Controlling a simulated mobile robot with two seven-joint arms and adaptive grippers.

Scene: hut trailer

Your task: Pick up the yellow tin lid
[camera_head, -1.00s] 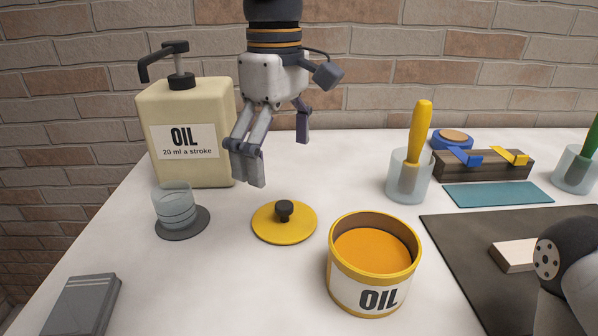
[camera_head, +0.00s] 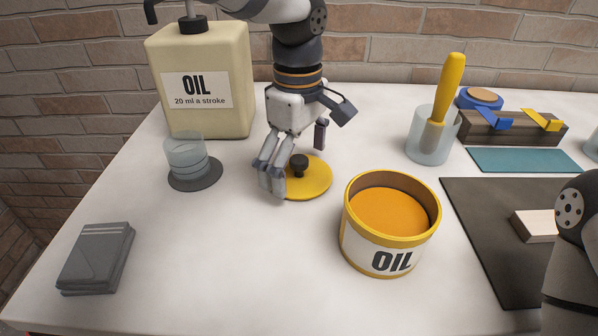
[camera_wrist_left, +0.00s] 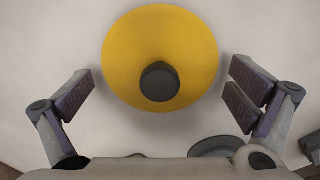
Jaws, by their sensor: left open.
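The yellow tin lid (camera_head: 312,182) lies flat on the white table, with a dark round knob (camera_head: 298,163) on top. My left gripper (camera_head: 294,160) is open just above the lid, its fingers pointing down. In the head view, one finger hides the lid's left edge. In the left wrist view, the lid (camera_wrist_left: 160,40) and its knob (camera_wrist_left: 160,82) show between the two spread fingers of the left gripper (camera_wrist_left: 160,98), with neither finger touching the knob. The right gripper is not in view.
An open oil tin (camera_head: 376,255) stands right of the lid. A cream oil pump bottle (camera_head: 225,75) and a glass (camera_head: 186,158) on a grey coaster (camera_head: 196,181) stand left. A yellow-handled tool in a cup (camera_head: 428,142) is behind right. The front table is clear beside a grey folded cloth (camera_head: 95,260).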

